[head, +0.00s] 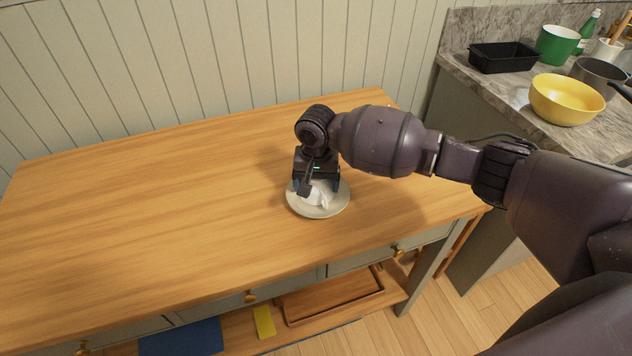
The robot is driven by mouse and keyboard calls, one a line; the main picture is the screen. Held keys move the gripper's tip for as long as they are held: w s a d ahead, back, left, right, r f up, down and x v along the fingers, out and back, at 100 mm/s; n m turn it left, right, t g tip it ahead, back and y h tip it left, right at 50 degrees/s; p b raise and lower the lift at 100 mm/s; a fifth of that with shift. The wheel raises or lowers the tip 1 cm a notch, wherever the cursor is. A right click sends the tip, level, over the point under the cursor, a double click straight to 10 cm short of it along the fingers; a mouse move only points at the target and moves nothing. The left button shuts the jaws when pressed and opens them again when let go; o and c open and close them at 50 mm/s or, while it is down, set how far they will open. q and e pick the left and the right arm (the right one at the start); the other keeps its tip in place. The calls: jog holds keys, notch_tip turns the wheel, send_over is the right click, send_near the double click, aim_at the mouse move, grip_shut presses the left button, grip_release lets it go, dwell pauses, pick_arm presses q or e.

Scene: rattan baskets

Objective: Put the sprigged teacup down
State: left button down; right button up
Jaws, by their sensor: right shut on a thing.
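The sprigged teacup (320,196) shows as a small white shape low between the fingers of my right gripper (317,190). The gripper points down and is shut on the cup; its fingers and wrist hide much of it, and no sprig pattern can be made out. The cup is over a pale saucer (336,206) on the wooden table (150,200). I cannot tell whether the cup touches the saucer. My left gripper is not in view.
The tabletop left of the saucer is clear. A marble counter (500,95) at the right holds a yellow bowl (566,100), a black tray (502,57) and a green pot (557,44). A wooden tray (330,297) lies on the shelf below.

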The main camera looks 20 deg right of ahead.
dwell(0.3)
jog(key=o, duration=0.9)
notch_tip(320, 180, up, 12)
jog(key=shift+r+p, duration=0.15)
jog(key=shift+p, duration=0.75)
